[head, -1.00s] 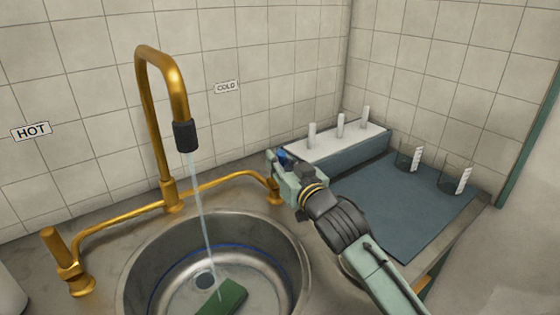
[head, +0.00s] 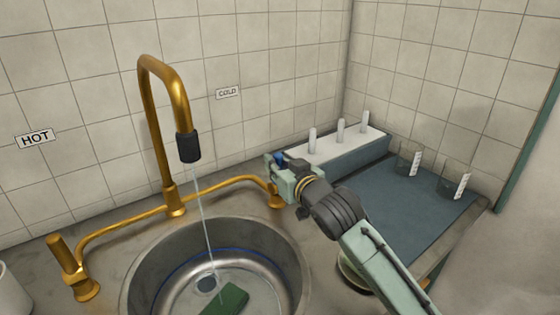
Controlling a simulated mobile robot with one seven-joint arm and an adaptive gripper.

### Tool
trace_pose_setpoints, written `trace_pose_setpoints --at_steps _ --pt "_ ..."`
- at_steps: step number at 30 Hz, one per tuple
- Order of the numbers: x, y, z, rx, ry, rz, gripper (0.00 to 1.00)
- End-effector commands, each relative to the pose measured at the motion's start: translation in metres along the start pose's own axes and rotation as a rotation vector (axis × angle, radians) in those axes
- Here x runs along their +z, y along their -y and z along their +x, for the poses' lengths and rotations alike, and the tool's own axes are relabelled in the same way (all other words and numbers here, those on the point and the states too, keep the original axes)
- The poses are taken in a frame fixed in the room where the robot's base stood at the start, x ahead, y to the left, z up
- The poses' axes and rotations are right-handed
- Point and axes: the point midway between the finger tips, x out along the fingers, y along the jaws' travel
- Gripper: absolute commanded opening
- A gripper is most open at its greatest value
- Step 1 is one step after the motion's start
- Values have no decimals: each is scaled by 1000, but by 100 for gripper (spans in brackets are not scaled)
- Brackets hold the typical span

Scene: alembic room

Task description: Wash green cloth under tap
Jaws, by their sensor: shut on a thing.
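The green cloth (head: 226,299) lies in the round steel sink (head: 150,262), near the drain, cut off by the bottom edge of the head view. The brass tap (head: 160,130) arches over the sink with a black nozzle (head: 188,147). The brass hot tap handle (head: 63,256) stands at the left, apart from my gripper.
A white-topped rack (head: 330,147) with upright white pegs stands behind. A dish (head: 352,277) is partly hidden under my arm. A white container (head: 12,290) is at the left edge.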

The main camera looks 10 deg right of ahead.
Motion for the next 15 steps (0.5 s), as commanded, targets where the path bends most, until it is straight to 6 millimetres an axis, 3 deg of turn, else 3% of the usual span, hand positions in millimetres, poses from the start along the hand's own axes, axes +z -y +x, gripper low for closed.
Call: trace_pose_setpoints --at_steps 14,15 --pt "0 0 2 4 86 -18 0" --pt "0 0 2 4 86 -18 22"
